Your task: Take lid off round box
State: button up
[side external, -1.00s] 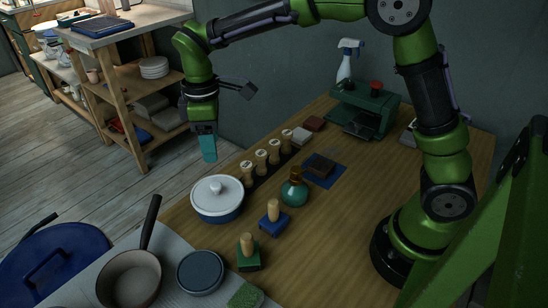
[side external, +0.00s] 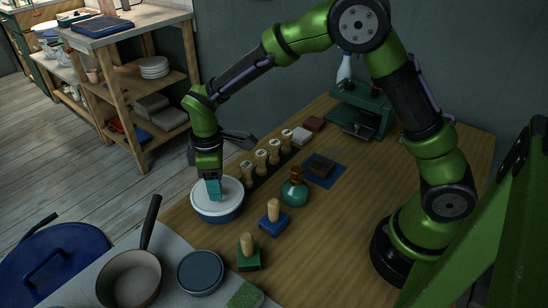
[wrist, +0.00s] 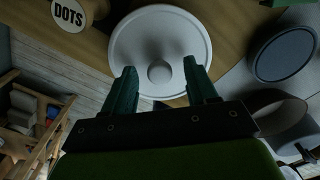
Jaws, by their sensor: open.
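The round box (side external: 217,212) is a blue-and-white round dish near the left end of the wooden table. Its white lid (side external: 232,189) sits on it. In the wrist view the lid (wrist: 160,28) has a raised rim and a round knob (wrist: 160,71) at its middle. My gripper (side external: 214,195) is over the lid, its teal fingers low near the knob, which they hide in the side view. In the wrist view my gripper (wrist: 162,80) is open, with one finger on each side of the knob and a gap to both. Contact with the lid cannot be told.
Several labelled wooden-handled stamps (side external: 261,159) stand in a row right of the box. A pan (side external: 130,279) and a grey-lidded round container (side external: 200,272) are in front.

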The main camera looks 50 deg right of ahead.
grip_shut()
